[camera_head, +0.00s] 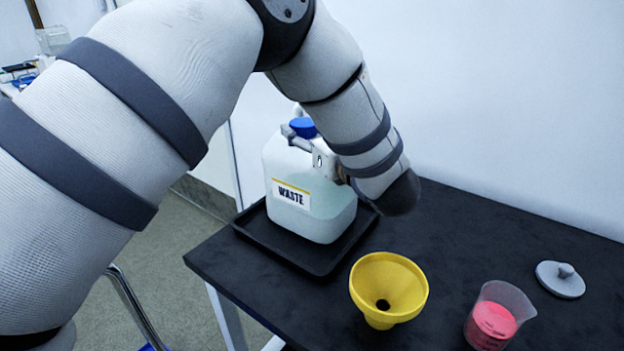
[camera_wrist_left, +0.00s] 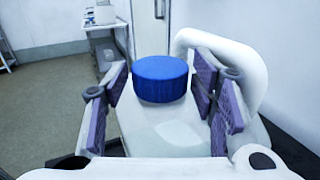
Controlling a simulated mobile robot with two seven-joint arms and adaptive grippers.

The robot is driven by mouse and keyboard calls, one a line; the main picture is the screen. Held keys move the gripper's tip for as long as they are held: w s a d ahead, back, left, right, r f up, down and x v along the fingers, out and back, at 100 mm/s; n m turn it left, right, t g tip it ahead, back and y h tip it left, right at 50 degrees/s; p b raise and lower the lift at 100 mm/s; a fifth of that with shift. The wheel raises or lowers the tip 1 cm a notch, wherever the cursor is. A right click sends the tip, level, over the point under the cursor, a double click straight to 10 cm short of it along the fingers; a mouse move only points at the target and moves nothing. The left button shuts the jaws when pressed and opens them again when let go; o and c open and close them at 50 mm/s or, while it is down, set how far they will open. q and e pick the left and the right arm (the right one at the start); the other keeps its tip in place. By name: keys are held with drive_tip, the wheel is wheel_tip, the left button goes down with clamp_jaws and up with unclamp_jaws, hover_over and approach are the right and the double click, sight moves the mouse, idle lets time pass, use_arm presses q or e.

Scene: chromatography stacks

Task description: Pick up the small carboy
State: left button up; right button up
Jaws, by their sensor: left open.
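The small carboy (camera_head: 310,205) is a whitish, translucent jug with a blue cap (camera_head: 303,127) and a "WASTE" label (camera_head: 291,193). It stands upright on a black tray (camera_head: 290,246). My left gripper (camera_head: 312,148) is at the carboy's top, partly hidden by my own wrist. In the left wrist view, the open gripper (camera_wrist_left: 160,95) has its purple-padded fingers on either side of the blue cap (camera_wrist_left: 160,78), with gaps between pads and cap. The carboy's white handle (camera_wrist_left: 250,70) arches up behind the right finger. My right gripper is not in view.
The tray sits on a black table (camera_head: 480,235) near its left edge. A yellow funnel (camera_head: 389,288), a beaker of pink liquid (camera_head: 494,316) and a grey knobbed lid (camera_head: 560,279) stand to the right. A white wall (camera_head: 500,90) rises behind the table.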

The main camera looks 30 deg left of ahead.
use_arm(q)
clamp_jaws()
drive_tip(key=shift+r, duration=0.25)
drive_tip(key=shift+r, duration=0.1)
